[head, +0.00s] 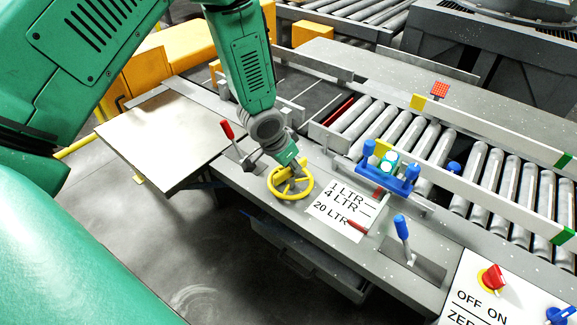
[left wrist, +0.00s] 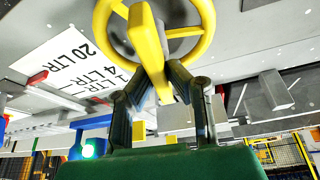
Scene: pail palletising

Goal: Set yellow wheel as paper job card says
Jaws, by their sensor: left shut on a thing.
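The yellow wheel (head: 290,194) lies on the grey bench top; its rim and spokes also show in the left wrist view (left wrist: 205,42). My left gripper (head: 292,172) is over the wheel. In the left wrist view its two fingers (left wrist: 155,85) are closed around a yellow bar of the wheel. A white card (head: 337,206) right of the wheel reads 1 LTR, 4 LTR and 20 LTR, with a line beside each. A red pointer-like piece (head: 356,224) is at the 20 LTR line. My right gripper is not in view.
A red-knobbed lever (head: 227,130) stands behind and left of the wheel. A blue-handled lever (head: 402,228) and an OFF/ON panel with a red knob (head: 493,278) are to the right. A blue fixture (head: 388,175) stands beside the roller conveyor (head: 480,175).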

